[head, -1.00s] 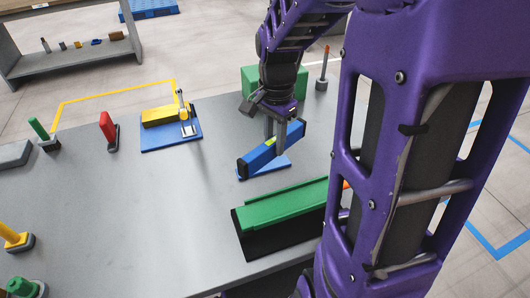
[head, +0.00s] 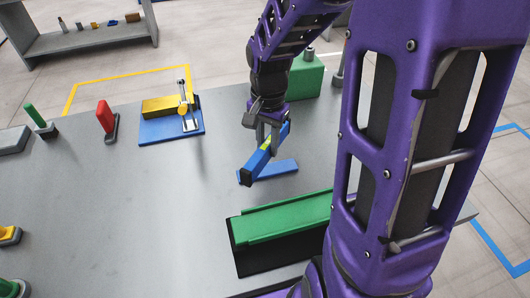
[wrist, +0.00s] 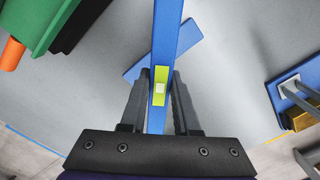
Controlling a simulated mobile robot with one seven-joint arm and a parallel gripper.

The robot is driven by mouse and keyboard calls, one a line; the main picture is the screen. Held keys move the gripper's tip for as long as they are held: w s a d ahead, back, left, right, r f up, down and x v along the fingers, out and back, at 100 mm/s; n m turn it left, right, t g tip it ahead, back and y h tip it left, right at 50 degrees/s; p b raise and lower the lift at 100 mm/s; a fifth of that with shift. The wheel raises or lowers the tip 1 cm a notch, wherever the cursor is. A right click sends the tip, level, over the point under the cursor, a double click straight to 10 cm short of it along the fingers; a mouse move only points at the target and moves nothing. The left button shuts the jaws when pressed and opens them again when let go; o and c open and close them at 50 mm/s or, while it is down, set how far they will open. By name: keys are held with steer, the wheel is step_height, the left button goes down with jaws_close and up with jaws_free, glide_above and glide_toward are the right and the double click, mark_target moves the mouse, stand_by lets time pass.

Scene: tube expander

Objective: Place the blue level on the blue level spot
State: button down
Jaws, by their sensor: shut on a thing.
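The blue level (head: 257,165) is a long blue bar with a yellow-green vial window and dark ends. My gripper (head: 267,136) is shut on its middle, and the fingers show on both sides of it in the wrist view (wrist: 160,78). The blue level spot (head: 280,170) is a flat blue strip on the table, partly hidden under the level. The level is over the spot and turned at an angle to it; the wrist view shows the strip (wrist: 186,37) crossing diagonally beneath. The level seems raised, but its exact gap to the strip is unclear.
A green-topped black block (head: 290,217) stands near my arm, and a green box (head: 306,80) is behind the gripper. A blue board with a yellow block and clamp (head: 150,131) lies to the left. Red (head: 105,117) and green (head: 35,117) handled items stand at far left.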

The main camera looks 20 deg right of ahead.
mark_target(267, 158)
steer(key=shift+f+b, duration=0.45)
steer(key=shift+f, duration=2.15)
steer(key=c, duration=0.6)
jaws_free()
steer(key=shift+c, duration=0.2)
step_height(267, 158, up, 12)
steer(key=shift+w+r+p, duration=0.1)
steer(key=shift+r+p, duration=0.05)
steer(key=shift+p, duration=0.95)
